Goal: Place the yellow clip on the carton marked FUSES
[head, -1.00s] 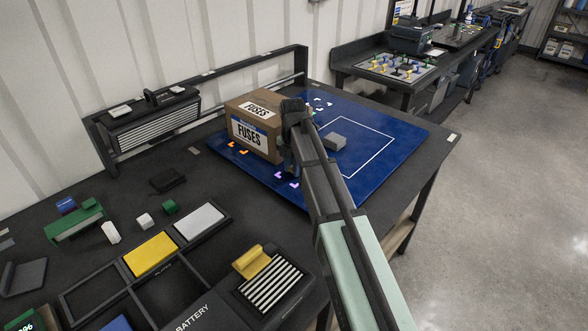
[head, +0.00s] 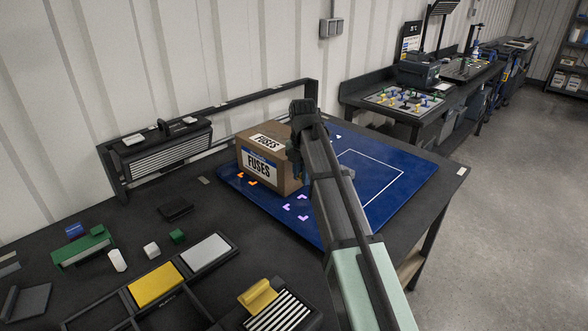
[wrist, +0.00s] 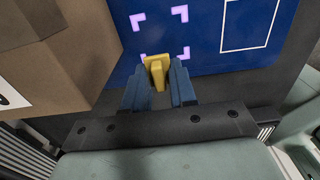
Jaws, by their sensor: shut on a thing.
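The brown carton marked FUSES (head: 258,165) stands on the blue mat's left part, its label facing the front left. In the wrist view the carton (wrist: 60,65) fills the left side. My gripper (wrist: 158,85) is shut on the yellow clip (wrist: 157,70), which shows between the blue fingertips. The clip is beside the carton, apart from it, over the blue mat near the purple corner marks. In the head view my gripper (head: 294,160) is by the carton's right side; the arm hides part of it, and the clip cannot be made out there.
The blue mat (head: 400,185) has a white outlined area that looks clear where visible. A divided tray with yellow (head: 156,285) and light grey (head: 206,251) panels lies in front. A yellow block (head: 258,296) sits by a striped pad. A rail stands behind.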

